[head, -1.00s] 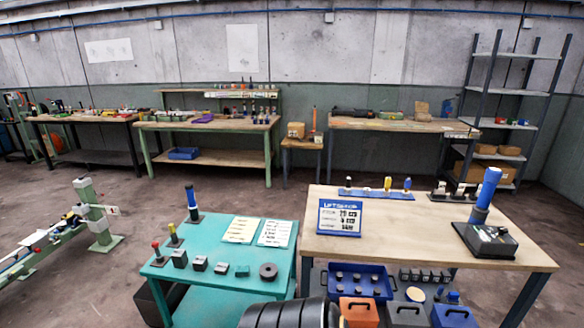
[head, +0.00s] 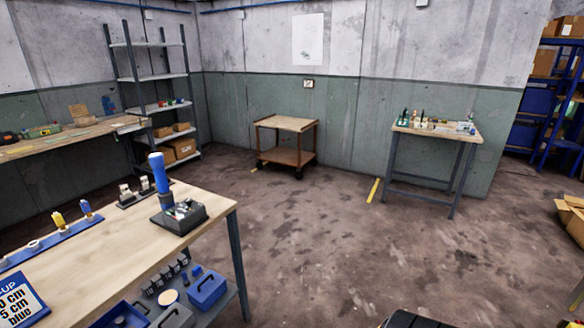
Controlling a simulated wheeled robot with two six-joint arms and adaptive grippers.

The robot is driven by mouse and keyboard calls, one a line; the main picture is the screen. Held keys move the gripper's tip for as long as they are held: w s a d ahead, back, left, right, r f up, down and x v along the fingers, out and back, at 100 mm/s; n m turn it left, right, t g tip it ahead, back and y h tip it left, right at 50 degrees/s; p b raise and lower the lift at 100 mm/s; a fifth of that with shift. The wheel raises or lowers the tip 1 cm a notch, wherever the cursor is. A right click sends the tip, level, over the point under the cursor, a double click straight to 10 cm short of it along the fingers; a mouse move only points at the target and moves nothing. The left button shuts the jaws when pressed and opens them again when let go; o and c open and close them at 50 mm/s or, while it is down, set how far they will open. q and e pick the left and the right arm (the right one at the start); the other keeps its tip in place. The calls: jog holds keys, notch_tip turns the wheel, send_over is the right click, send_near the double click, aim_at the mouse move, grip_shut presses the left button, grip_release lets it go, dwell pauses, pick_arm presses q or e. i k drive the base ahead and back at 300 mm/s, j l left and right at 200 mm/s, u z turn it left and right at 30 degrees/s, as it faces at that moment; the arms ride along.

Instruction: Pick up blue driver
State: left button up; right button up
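A tall blue cylindrical handle (head: 160,172) stands upright, slightly tilted, on a dark block (head: 180,215) at the right end of the wooden table (head: 130,238). A smaller blue-handled piece (head: 86,209) stands in a blue strip rack (head: 50,243) at the table's left, beside a yellow-handled one (head: 59,221). I cannot tell for certain which blue piece is the blue driver. Neither of my grippers is in view.
A sign (head: 18,302) reading partly "blue" stands at the table's near left. Blue bins (head: 207,288) sit on its lower shelf. A wooden cart (head: 290,125), a small bench (head: 437,130) and a shelf rack (head: 150,75) stand behind.

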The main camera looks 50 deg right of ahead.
aim_at(156, 161)
jog(key=z, duration=0.7)
